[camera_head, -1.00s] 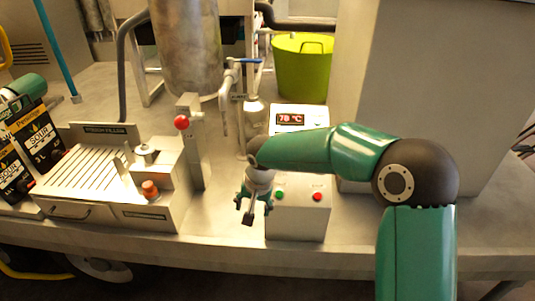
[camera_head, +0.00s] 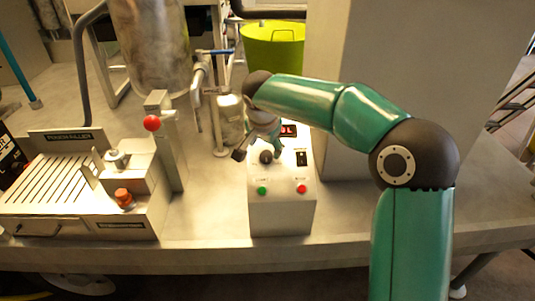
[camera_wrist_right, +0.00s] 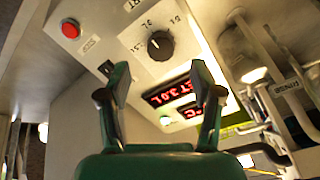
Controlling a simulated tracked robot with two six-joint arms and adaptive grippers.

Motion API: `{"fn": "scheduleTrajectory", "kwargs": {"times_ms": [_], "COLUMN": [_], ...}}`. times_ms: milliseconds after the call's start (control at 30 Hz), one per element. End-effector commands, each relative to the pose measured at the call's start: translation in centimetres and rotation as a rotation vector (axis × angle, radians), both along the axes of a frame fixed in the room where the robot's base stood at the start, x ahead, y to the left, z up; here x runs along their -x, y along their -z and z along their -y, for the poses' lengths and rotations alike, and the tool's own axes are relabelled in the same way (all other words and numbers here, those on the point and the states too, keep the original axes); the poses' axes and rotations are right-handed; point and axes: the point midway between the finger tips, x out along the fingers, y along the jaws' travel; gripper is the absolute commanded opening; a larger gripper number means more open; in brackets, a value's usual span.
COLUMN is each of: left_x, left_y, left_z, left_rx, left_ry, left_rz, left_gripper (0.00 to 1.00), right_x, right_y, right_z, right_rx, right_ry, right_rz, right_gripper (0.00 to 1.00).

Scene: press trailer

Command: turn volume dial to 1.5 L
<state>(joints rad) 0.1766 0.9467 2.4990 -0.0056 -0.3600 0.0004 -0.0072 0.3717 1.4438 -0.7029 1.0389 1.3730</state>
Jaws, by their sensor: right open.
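The volume dial is a black round knob (camera_head: 266,157) on the top panel of a grey control box (camera_head: 281,218). In the right wrist view the dial (camera_wrist_right: 160,45) has volume labels printed around it; its pointer is hard to read. A red display (camera_wrist_right: 170,92) beside it seems to read SET 3.0 L. My right gripper (camera_head: 259,150) is over the panel at the dial, partly hidden by its own arm. In the wrist view its two fingers (camera_wrist_right: 161,78) are apart and empty, with the dial showing beyond the gap, not gripped. My left gripper is out of view.
A green button (camera_head: 262,191) and a red button (camera_head: 301,189) sit on the box's sloped front. A black switch (camera_head: 301,158) is right of the dial. A metal bottle-shaped part (camera_head: 230,118) and pipes stand close behind left. The filler with a red-ball lever (camera_head: 152,123) is further left.

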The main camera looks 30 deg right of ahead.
Motion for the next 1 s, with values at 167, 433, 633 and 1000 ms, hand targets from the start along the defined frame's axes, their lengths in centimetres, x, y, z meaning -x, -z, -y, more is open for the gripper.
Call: {"fn": "scheduleTrajectory", "kwargs": {"times_ms": [167, 433, 633, 1000], "left_x": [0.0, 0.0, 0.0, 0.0], "left_y": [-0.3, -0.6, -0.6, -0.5], "left_z": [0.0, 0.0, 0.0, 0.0], "left_rx": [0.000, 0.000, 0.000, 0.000], "left_ry": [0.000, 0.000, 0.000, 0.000], "left_rz": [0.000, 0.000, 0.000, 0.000], "left_gripper": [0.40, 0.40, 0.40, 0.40], "right_x": [-1.1, -2.0, -2.1, -2.1], "right_y": [3.1, 5.4, 5.6, 5.6], "right_z": [0.9, 1.5, 1.5, 1.5], "right_rx": [0.000, -0.001, 0.000, -0.001], "right_ry": [0.001, -0.001, -0.001, -0.002], "right_rz": [-0.003, -0.001, 0.001, 0.000], "right_gripper": [0.65, 0.65, 0.65, 0.24]}}
